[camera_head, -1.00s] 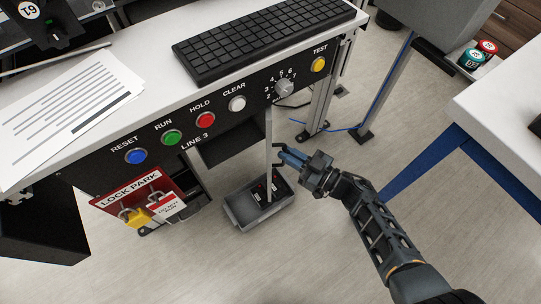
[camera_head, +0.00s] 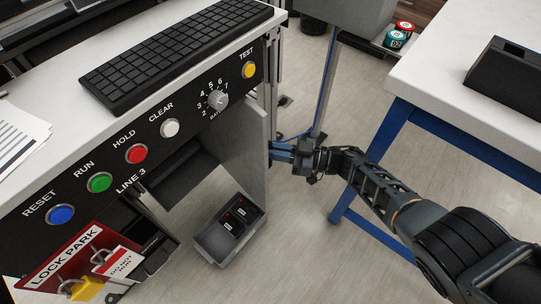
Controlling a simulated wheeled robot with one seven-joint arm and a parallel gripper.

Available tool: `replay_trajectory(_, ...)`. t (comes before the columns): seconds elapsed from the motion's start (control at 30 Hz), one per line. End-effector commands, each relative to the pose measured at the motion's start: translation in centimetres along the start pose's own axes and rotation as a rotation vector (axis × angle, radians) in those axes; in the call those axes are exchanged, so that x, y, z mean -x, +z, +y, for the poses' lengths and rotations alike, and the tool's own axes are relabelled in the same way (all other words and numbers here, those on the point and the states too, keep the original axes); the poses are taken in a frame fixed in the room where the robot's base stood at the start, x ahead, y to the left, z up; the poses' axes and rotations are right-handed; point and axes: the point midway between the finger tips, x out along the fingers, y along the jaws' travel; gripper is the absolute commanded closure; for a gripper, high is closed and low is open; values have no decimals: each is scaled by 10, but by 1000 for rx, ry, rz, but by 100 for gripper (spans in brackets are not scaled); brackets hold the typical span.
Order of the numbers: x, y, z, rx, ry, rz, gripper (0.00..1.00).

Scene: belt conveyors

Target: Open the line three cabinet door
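The line three cabinet door (camera_head: 243,146) is a grey panel that stands open below the LINE 3 control panel (camera_head: 135,150). Its broad face shows, and its right edge is close to my gripper (camera_head: 277,152). My gripper reaches in from the right, with its blue fingers at the door's far side near that edge. The fingertips and the door handle are hidden behind the panel, so I cannot tell whether the fingers are closed on the handle. A grey open-topped box (camera_head: 212,245) with black items (camera_head: 234,224) sits below the door.
A keyboard (camera_head: 175,55) lies on the white bench top above the panel. A lock park board (camera_head: 70,258) with padlocks hangs at lower left. A white table with blue legs (camera_head: 385,140) stands right, close to my arm.

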Motion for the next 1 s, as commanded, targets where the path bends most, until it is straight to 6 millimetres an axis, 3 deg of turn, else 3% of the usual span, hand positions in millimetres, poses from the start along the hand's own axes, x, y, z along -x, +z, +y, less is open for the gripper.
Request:
replay_trajectory(0.03,-4,-7,4,6,-1,10,100)
replay_trajectory(0.37,-4,-8,4,6,-3,10,100)
replay_trajectory(0.4,-4,-7,3,5,-3,10,85)
replay_trajectory(0.63,-2,-4,2,3,-3,6,63)
replay_trajectory(1.0,-1,-9,1,2,-3,4,63)
